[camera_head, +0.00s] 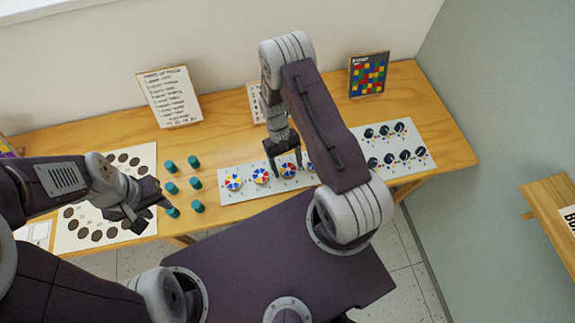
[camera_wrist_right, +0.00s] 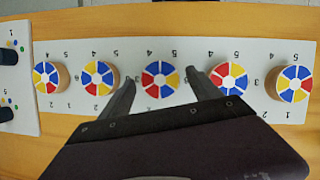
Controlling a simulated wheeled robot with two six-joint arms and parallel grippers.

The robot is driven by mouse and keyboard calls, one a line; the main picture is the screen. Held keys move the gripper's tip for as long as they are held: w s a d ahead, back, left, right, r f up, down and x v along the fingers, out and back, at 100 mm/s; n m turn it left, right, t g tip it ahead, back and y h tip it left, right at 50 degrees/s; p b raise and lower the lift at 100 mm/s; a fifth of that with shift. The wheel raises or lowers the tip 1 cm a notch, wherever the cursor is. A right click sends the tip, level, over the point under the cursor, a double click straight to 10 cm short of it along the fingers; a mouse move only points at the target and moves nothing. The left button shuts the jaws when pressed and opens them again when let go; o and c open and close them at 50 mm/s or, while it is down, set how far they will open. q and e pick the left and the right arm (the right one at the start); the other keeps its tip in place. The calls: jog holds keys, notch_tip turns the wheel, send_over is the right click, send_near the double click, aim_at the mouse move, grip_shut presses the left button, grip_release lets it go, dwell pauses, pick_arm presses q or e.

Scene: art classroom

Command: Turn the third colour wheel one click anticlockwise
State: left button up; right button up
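The colour wheels are round knobs with red, yellow, blue and white sectors, in a row on a white number strip (camera_head: 222,194). The third colour wheel (camera_wrist_right: 165,79) is the middle one in the right wrist view; it also shows in the head view (camera_head: 289,170). My right gripper (camera_head: 285,166) is open above it, and in the right wrist view its fingers (camera_wrist_right: 160,78) stand on either side of the wheel. I cannot tell whether they touch it. My right arm hides part of the row in the head view. My left gripper (camera_head: 153,215) is open and empty, over the left of the table.
Teal cylinders (camera_head: 194,162) stand left of the strip. A white board with dark round spots (camera_head: 143,152) lies further left. A panel of dark knobs (camera_head: 420,137) lies right. A written card (camera_head: 170,97) and a coloured grid picture (camera_head: 368,74) stand at the back.

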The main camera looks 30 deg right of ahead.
jog(key=b+v, duration=0.1)
jog(key=v, duration=0.8)
dwell(0.4)
